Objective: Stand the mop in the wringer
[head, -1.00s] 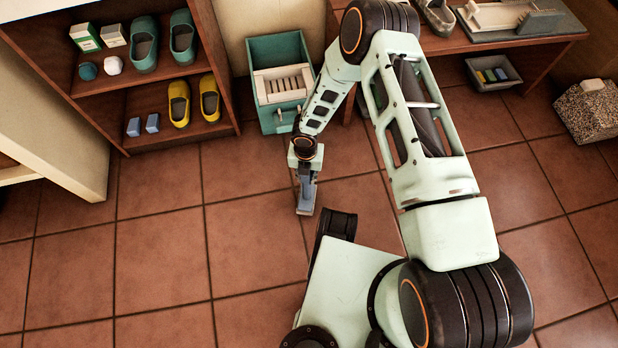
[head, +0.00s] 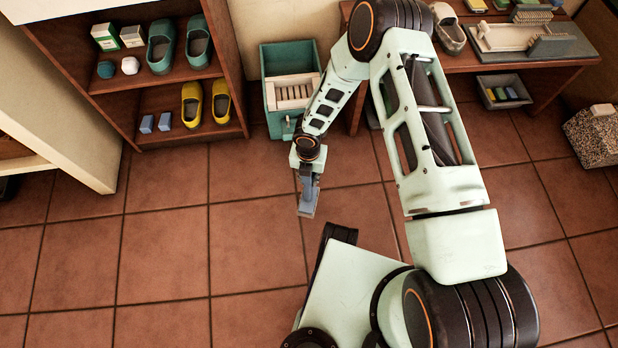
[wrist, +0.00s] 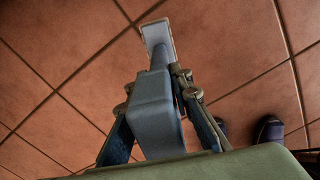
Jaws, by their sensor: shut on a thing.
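My gripper (head: 309,178) points down over the tiled floor, left of my arm. It is shut on a grey-blue thing (head: 308,202) with a flat end, which I take to be the mop. In the wrist view the fingers close around its thick body (wrist: 155,118), and a narrower neck runs to a pale flat end (wrist: 157,34). The wringer (head: 293,94) is a white slatted insert in a teal bucket (head: 284,54), on the floor against the wall. The gripper is apart from the bucket, on its near side. My forearm passes close to the bucket's right side.
A brown shelf (head: 190,136) with slippers and small boxes stands left of the bucket. A wooden bench (head: 560,68) with a tray is at the right, a grey bin (head: 503,91) under it. A speckled block (head: 597,135) is far right. Floor at lower left is clear.

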